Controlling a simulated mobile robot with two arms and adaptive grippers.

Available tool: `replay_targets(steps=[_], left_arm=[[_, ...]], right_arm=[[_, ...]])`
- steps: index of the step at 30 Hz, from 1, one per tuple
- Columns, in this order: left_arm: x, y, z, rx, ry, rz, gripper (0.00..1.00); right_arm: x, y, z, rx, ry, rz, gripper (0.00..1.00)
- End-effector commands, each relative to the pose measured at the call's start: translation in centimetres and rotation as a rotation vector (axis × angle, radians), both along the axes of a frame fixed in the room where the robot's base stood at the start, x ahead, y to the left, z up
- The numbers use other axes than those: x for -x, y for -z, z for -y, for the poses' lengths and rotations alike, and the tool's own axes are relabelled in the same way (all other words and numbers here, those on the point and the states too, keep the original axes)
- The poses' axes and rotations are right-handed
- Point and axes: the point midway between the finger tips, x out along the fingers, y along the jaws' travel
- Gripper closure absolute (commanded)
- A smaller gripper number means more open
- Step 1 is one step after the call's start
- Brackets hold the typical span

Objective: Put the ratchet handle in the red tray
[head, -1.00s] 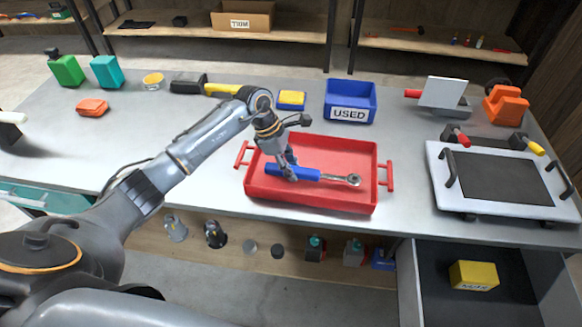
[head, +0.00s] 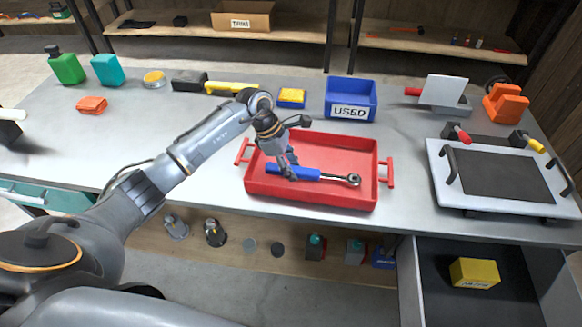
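The red tray (head: 352,197) stands on the bench near its front edge, with a side handle at each end. The ratchet handle, with a blue grip (head: 308,174) and a metal ratchet head (head: 353,180), is inside the tray's walls, at or just above its floor. Its head points right. My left gripper (head: 288,173) is over the tray, fingers down at the blue grip, covering part of it. Whether the fingers squeeze the grip or stand loose around it is too small to tell. My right gripper is not in view.
A blue bin labelled USED (head: 350,101) and a small blue-yellow box (head: 291,98) stand behind the tray. A white framed panel (head: 438,180) lies to the right. An open drawer (head: 418,285) below holds a yellow box (head: 474,273). The bench left of the tray is mostly clear.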

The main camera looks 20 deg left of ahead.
Motion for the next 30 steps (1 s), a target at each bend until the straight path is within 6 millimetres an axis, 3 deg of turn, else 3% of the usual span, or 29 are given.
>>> replay_targets(steps=[1, 20, 26, 30], left_arm=[[0.7, 1.3, -0.1, -0.01, 0.003, -0.026, 0.5], [0.8, 1.2, -0.3, -0.014, 0.001, -0.027, 0.5], [0.7, -0.7, -0.2, -0.011, 0.002, -0.025, 0.5], [0.7, -3.1, -1.5, -0.014, 0.0, -0.015, 0.5]], right_arm=[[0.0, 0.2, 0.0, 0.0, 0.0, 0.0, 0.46], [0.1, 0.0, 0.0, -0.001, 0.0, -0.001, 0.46], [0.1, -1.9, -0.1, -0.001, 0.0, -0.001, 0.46], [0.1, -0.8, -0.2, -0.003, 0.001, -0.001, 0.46]])
